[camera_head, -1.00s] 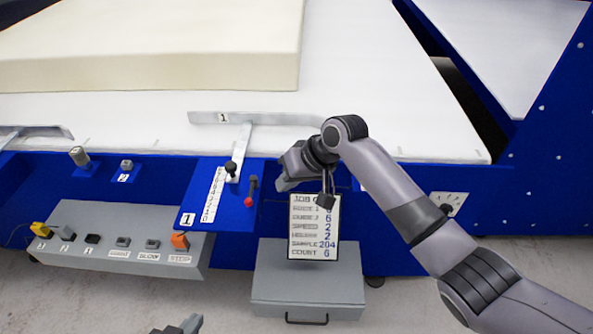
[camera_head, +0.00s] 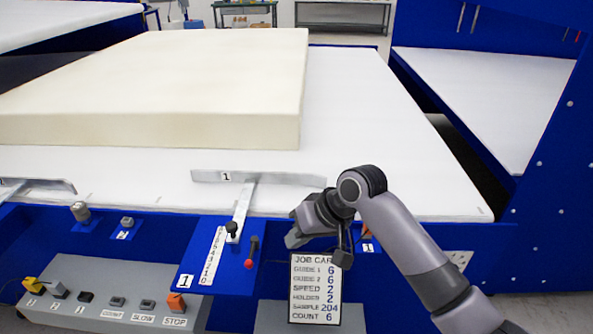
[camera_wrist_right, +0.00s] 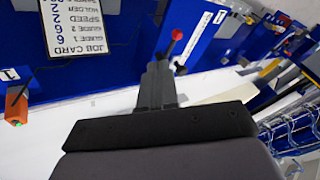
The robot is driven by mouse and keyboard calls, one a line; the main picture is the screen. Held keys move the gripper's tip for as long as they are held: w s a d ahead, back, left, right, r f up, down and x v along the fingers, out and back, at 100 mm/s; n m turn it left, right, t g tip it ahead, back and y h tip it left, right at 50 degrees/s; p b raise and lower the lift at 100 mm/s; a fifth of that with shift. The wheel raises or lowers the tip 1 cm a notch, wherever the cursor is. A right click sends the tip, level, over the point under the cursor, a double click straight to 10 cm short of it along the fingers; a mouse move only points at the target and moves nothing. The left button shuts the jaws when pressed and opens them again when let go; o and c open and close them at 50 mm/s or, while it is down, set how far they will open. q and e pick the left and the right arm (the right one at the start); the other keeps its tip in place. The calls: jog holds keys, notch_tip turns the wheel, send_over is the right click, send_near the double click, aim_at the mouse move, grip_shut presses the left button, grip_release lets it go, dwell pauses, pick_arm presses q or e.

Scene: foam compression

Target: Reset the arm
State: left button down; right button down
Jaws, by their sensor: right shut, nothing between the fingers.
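My right gripper (camera_head: 293,240) is shut and empty. In the head view it hangs in front of the blue machine front, just right of the red-knobbed lever (camera_head: 250,262) and above the job card (camera_head: 316,290). In the right wrist view the closed fingers (camera_wrist_right: 158,70) point toward the blue panel, with the red knob (camera_wrist_right: 177,35) close beyond them and the job card (camera_wrist_right: 82,28) at upper left. My right arm comes in from the lower right. My left gripper does not show in the head view.
A cream foam block (camera_head: 160,90) lies on the white table (camera_head: 350,120). A metal guide (camera_head: 260,178) marked 1 stands at its front. A grey control box (camera_head: 100,300) with several buttons and an orange stop button (camera_head: 176,303) is at lower left. A blue side frame (camera_head: 550,200) stands right.

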jog(key=s+d+f+m+t, duration=0.2)
jog(key=s+d+f, duration=0.2)
jog(key=f, duration=0.4)
jog(key=s+d+f+m+t, duration=0.1)
jog(key=s+d+f+t, duration=0.2)
jog(key=s+d+f, duration=0.35)
jog(key=s+d+f+t+h, duration=0.3)
jog(key=s+d, duration=0.6)
jog(key=s, duration=0.3)
jog(key=shift+s+d+f+n+h, duration=0.25)
jog(key=shift+f+n+h, duration=0.15)
jog(key=shift+f+h, duration=0.2)
jog(key=shift+a, duration=0.1)
